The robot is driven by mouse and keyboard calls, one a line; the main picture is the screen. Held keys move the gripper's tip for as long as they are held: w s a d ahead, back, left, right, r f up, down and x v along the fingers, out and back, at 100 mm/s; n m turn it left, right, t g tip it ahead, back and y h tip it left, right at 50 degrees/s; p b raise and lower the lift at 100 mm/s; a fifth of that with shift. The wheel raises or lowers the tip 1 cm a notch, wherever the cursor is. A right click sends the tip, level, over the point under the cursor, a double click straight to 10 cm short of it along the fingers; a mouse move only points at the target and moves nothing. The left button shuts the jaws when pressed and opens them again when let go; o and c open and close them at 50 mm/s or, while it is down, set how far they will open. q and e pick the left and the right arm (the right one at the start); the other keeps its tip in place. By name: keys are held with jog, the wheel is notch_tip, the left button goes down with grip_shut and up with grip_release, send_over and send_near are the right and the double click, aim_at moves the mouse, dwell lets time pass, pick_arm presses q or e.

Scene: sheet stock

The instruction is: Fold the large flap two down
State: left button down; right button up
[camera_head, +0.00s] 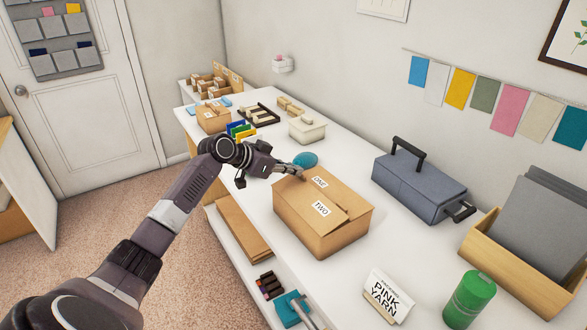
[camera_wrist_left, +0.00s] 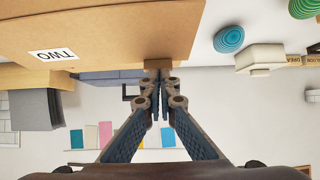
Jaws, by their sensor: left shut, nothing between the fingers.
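The brown cardboard box (camera_head: 318,240) stands on the white table. My left gripper (camera_head: 299,174) is shut and empty at the box's far edge, near flap ONE. In the left wrist view the gripper (camera_wrist_left: 160,75) has its fingers together, tips at the edge of the cardboard (camera_wrist_left: 120,25); the TWO label (camera_wrist_left: 52,54) shows upside down. Contact is unclear. My right gripper is not in view.
A teal round object (camera_head: 305,159) sits just behind the box. A grey-blue toolbox (camera_head: 420,188) stands to the right. A PINK YARN sign (camera_head: 388,295) and a green canister (camera_head: 469,300) are in front. Table between box and toolbox is clear.

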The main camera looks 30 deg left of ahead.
pick_arm(q)
jog(key=shift+w+r+p, duration=0.2)
jog(key=shift+r+p, duration=0.05)
jog(key=shift+p, duration=0.2)
jog(key=shift+w+d+f+g+p, duration=0.1)
jog(key=shift+f+g+p, duration=0.05)
jog(key=shift+g+p, duration=0.25)
jog(key=shift+w+f, duration=0.2)
jog(key=shift+f, duration=0.4)
jog(key=shift+w+d+f+b, duration=0.15)
jog(key=shift+f+b, duration=0.1)
jog(key=shift+b, duration=0.25)
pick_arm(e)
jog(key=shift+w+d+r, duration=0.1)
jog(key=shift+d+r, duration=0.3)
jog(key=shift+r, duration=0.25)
pick_arm(q)
jog(key=shift+r, duration=0.15)
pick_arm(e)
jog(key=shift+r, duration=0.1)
